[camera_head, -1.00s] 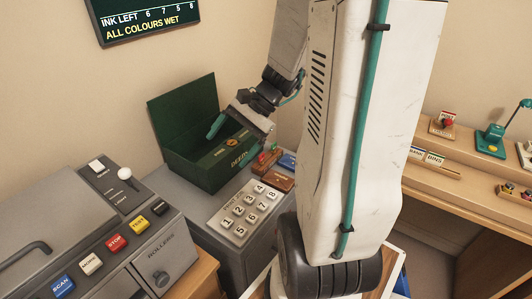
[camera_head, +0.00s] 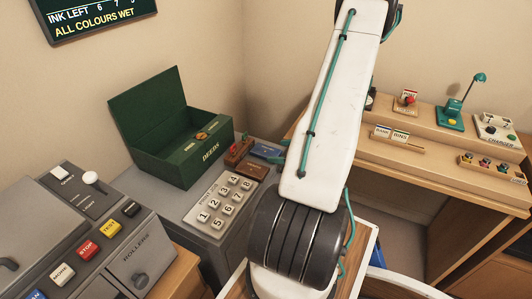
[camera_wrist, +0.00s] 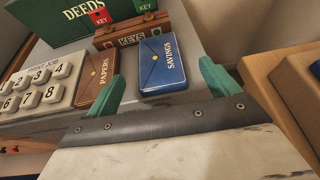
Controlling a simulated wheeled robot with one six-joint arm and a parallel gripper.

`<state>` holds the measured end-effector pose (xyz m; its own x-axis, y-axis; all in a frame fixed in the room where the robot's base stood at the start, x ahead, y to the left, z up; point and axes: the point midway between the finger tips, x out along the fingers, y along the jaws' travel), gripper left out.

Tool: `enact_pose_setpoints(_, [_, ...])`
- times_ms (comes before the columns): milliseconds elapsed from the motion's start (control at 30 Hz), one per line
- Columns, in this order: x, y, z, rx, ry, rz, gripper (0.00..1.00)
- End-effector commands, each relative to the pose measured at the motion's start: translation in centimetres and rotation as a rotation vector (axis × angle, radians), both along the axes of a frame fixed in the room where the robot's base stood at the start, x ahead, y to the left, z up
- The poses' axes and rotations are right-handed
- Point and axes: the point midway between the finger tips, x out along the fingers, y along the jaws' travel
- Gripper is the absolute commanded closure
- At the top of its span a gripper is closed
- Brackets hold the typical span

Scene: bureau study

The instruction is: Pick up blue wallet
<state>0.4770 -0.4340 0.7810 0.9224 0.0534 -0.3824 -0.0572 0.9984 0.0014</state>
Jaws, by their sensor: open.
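The blue wallet (camera_wrist: 162,64), marked SAVINGS, lies flat on the grey cabinet top in the wrist view. It also shows in the head view (camera_head: 266,151), partly behind my arm. My gripper (camera_wrist: 160,88) is open, with one green finger on each side of the wallet's near end in the picture. The left finger overlaps the edge of a brown wallet (camera_wrist: 97,80) marked PAPERS. I cannot tell whether the fingers touch anything or how high they are.
A wooden KEYS rack (camera_wrist: 132,33) stands just behind the wallet. The open green DEEDS box (camera_head: 190,150) is behind and left. A numbered keypad (camera_head: 224,203) is left of the brown wallet. A wooden desk (camera_head: 440,155) stands at the right.

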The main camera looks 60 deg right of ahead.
Motion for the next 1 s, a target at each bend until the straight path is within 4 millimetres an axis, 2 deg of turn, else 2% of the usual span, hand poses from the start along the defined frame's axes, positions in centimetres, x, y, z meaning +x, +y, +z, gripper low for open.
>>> enact_pose_setpoints(300, [4.2, 0.4, -1.6, 0.000, 0.001, 0.005, 0.13])
enact_pose_setpoints(600, [4.9, 0.4, -1.8, -0.001, 0.001, 0.003, 0.13])
enact_pose_setpoints(633, [4.9, 0.4, -1.8, -0.001, 0.001, 0.003, 0.16])
enact_pose_setpoints(800, [4.8, 0.4, -1.8, -0.001, 0.000, 0.003, 0.62])
enact_pose_setpoints(1000, [4.8, 0.4, -1.8, -0.001, 0.000, 0.003, 0.62])
